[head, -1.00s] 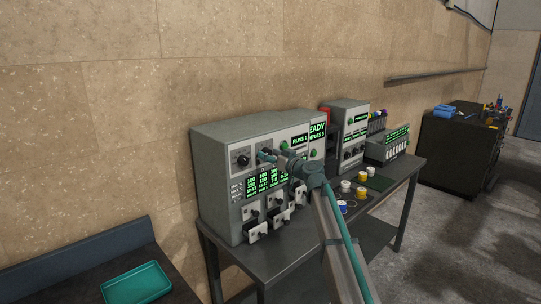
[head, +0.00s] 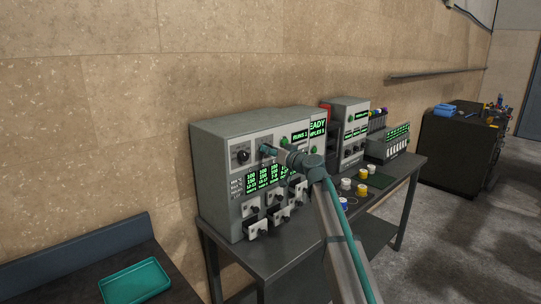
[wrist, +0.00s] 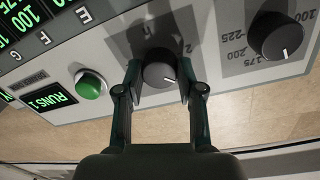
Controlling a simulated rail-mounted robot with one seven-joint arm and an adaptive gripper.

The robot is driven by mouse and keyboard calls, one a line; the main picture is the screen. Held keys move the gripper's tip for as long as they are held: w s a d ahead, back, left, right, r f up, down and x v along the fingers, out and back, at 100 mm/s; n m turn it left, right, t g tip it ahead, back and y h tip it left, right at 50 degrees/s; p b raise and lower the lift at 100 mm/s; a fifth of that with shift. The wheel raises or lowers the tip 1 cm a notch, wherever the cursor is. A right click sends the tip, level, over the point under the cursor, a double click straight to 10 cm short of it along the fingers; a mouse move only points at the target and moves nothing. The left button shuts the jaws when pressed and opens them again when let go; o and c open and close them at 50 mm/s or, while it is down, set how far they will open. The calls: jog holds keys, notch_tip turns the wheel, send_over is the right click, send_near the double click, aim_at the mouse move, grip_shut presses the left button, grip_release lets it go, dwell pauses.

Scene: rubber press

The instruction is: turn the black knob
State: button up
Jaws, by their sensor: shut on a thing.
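A black knob (wrist: 160,69) with a white pointer mark sits on the press's light grey panel in the wrist view. My gripper (wrist: 159,78) has one finger on each side of it and is shut on it. In the head view my gripper (head: 268,150) is up against the front of the grey press (head: 214,165); the held knob is mostly hidden there. A second black knob (wrist: 276,36), with a numbered dial, stands beside it in the wrist view. It also shows left of my gripper in the head view (head: 241,155).
A round green button (wrist: 91,84) and a "RUNS 1" display (wrist: 50,99) are close to the fingers. Several small drawers with black knobs (head: 257,228) stick out below. A teal tray (head: 135,281) lies at the lower left.

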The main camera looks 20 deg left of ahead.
jog(key=shift+w+d+m+g+y+p, duration=0.2)
jog(key=shift+m+p, duration=0.75)
jog(key=shift+m, duration=3.75)
jog(key=shift+s+a+m+g+y+p, duration=0.25)
jog(key=shift+m+p, duration=0.7)
jog(key=shift+m, duration=3.75)
jog(key=shift+w+d+m+g+h+p, duration=0.2)
jog(key=shift+m+p, duration=0.75)
jog(key=shift+m, duration=3.75)
jog(key=o, duration=1.1)
jog(key=shift+o, duration=0.2)
jog(key=v, duration=1.2)
jog(key=shift+w+f, duration=0.1)
jog(key=shift+w, duration=0.05)
